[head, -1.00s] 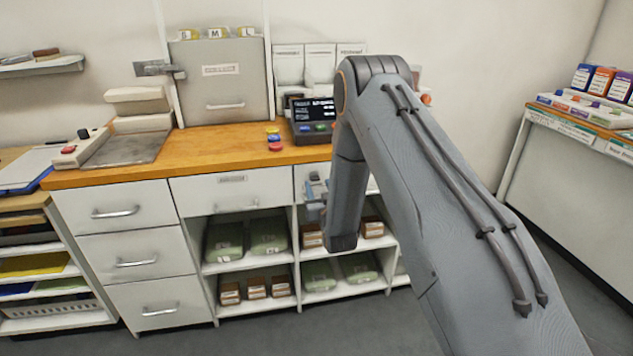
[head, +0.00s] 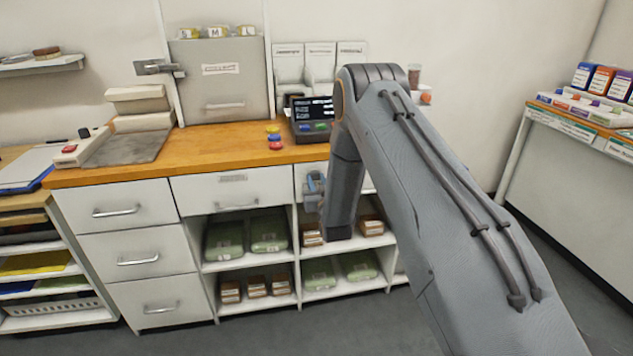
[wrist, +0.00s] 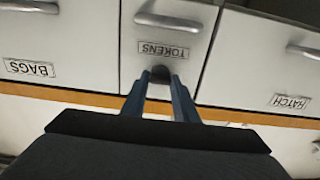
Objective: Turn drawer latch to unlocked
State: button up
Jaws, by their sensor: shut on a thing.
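The drawer labelled TOKENS (wrist: 185,28) fills the middle of the wrist view, its label upside down. A small dark latch knob (wrist: 160,74) sits by the drawer's edge, below the label in that view. My gripper (wrist: 160,82) is shut on this knob, one blue finger on each side. The fingers cover part of the knob, and I cannot tell which way it is turned.
The wrist view shows drawers labelled BAGS (wrist: 30,68) and HATCH (wrist: 291,102) on either side. The wooden counter (head: 215,152) carries a dark display device (head: 313,128) and coloured buttons above my gripper. Open shelves with green packs (head: 268,232) and brown boxes lie below.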

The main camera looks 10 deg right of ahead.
jog(key=m+b, duration=0.2)
jog(key=m, duration=0.2)
jog(key=shift+m, duration=0.3)
jog(key=m+b, duration=0.1)
jog(key=m, duration=0.3)
jog(key=shift+d+m, duration=0.1)
jog(key=shift+m, duration=0.2)
jog(key=m+b, duration=0.1)
jog(key=m, duration=0.3)
jog(key=shift+f+m+b, duration=0.1)
jog(key=shift+m+b, duration=0.2)
jog(key=shift+b, duration=0.05)
jog(key=shift+m+b, duration=0.5)
jog(key=shift+m, duration=1.6)
jog(key=o, duration=1.1)
jog(key=shift+c, duration=0.2)
